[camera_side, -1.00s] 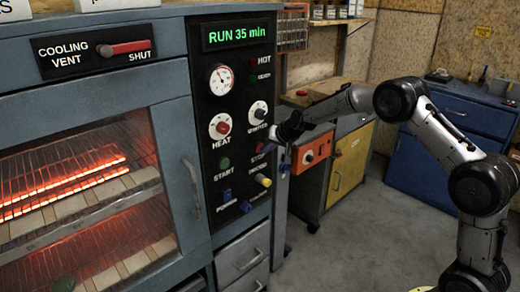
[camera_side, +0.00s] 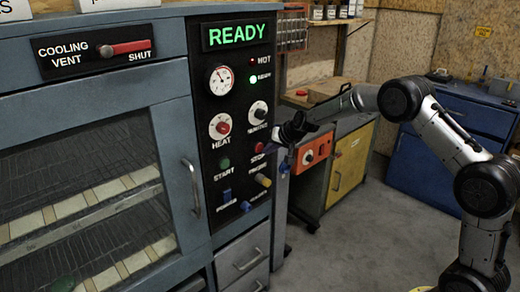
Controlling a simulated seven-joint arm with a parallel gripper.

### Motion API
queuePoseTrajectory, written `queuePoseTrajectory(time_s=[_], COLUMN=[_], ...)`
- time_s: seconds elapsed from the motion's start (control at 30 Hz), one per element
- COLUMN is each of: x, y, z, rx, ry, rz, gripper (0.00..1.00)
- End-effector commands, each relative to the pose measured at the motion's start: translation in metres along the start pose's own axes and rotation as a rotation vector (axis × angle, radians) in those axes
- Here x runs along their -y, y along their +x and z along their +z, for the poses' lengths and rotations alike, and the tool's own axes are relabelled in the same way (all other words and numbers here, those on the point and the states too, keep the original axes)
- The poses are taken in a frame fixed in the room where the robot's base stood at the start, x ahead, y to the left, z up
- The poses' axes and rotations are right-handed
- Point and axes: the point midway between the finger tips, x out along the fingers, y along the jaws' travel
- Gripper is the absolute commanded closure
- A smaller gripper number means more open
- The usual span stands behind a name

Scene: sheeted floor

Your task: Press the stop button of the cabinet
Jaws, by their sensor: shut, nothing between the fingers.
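The cabinet (camera_side: 178,60) stands at the left, with a black control panel on its right side. Its display (camera_side: 234,34) reads READY in green. The red stop button (camera_side: 259,147) sits above the STOP label, on the panel's right side. My gripper (camera_side: 274,146) is shut and empty, just right of the stop button and pointing at the panel. A small gap seems to show between them, but I cannot be sure whether they touch. The green start button (camera_side: 224,163) is left of it. The green ready lamp (camera_side: 264,78) is lit.
The cabinet's glass door is shut.

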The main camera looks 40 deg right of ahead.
Motion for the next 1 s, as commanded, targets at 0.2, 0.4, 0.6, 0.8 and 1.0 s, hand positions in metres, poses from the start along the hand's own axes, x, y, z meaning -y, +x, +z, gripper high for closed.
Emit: queuePoseTrajectory(time_s=[0.2, 0.4, 0.6, 0.8, 1.0], x=[-0.001, -0.003, -0.012, -0.022, -0.026], y=[-0.001, -0.004, -0.017, -0.03, -0.036], z=[0.001, 0.003, 0.012, 0.021, 0.026], rx=[0.0, 0.0, 0.0, 0.0, 0.0], ry=[0.001, 0.0, 0.001, 0.001, 0.0], rz=[0.001, 0.0, 0.001, 0.001, 0.001], gripper=[1.0, 1.0, 1.0, 1.0, 1.0])
